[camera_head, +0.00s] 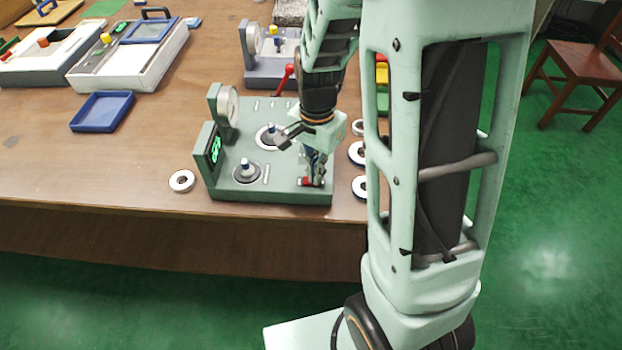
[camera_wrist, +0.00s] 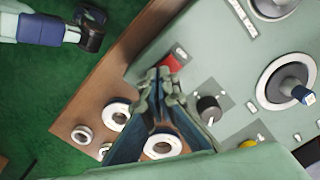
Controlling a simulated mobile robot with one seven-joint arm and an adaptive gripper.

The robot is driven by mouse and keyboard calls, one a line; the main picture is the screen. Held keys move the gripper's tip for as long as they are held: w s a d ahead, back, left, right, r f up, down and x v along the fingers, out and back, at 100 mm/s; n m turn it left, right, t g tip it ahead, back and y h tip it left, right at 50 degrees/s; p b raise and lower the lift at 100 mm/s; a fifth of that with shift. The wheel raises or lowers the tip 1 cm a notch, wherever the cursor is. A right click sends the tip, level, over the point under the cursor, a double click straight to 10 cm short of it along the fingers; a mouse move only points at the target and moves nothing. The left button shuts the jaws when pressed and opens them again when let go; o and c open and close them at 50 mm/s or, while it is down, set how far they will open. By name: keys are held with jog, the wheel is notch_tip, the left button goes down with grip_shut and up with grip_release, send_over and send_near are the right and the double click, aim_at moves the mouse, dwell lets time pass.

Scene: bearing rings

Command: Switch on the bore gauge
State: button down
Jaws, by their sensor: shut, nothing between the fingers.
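The bore gauge (camera_head: 285,192) is a green bench unit near the table's front edge. Its side display (camera_head: 215,150) shows lit green marks. A dial (camera_head: 228,106) stands at its back left, and two round posts rise from its top. A red switch (camera_head: 305,182) sits at its front right corner; it also shows in the wrist view (camera_wrist: 173,63). My gripper (camera_head: 316,180) is shut and empty, pointing down at the switch. In the wrist view its fingertips (camera_wrist: 163,76) overlap the switch's edge; I cannot tell whether they touch it.
A black knob (camera_wrist: 208,104) and a yellow button (camera_wrist: 249,143) are close to my fingers. A red-tipped lever (camera_head: 288,72) rises at the gauge's back. Loose rings lie left (camera_head: 181,181) and right (camera_head: 357,153) of it. A blue tray (camera_head: 102,126) stands farther left.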

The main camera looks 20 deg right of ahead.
notch_tip(320, 180, up, 7)
jog(key=p, duration=0.6)
dwell(0.4)
dwell(0.3)
